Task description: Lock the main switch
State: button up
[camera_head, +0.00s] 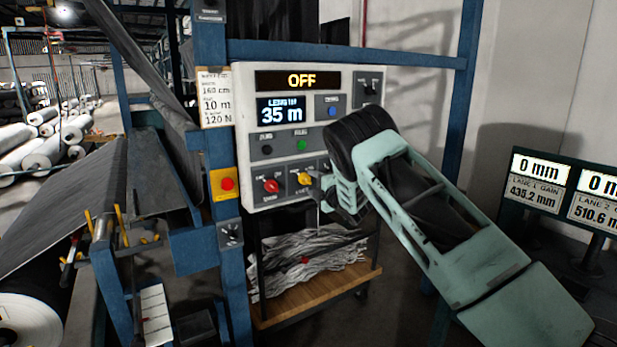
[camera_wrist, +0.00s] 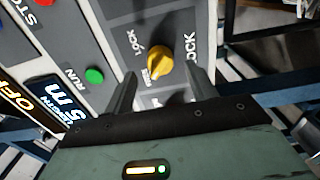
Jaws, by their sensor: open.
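The control panel (camera_head: 340,80) is a pale box whose top display reads OFF. On its lower part is a yellow rotary knob (camera_head: 304,178), which I take to be the main switch. In the wrist view the yellow knob (camera_wrist: 159,62) sits on a grey plate with LOCK lettering beside it. My gripper (camera_head: 330,192) is close to the panel at its lower right. In the wrist view its two fingers (camera_wrist: 165,88) are apart, one on each side of the knob's lower end. I cannot tell whether they touch it.
A red knob (camera_head: 271,186) is left of the yellow one, with a green button (camera_head: 302,145) above. A yellow box with a red button (camera_head: 225,183) is on the blue post. A cart (camera_head: 316,305) with crumpled grey material stands below. Gauge displays (camera_head: 540,180) stand at right.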

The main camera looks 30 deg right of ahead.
aim_at(308, 181)
jog(key=shift+w+a+p, duration=0.1)
jog(key=shift+w+p, duration=0.35)
jog(key=shift+w, duration=1.25)
jog(key=c, duration=1)
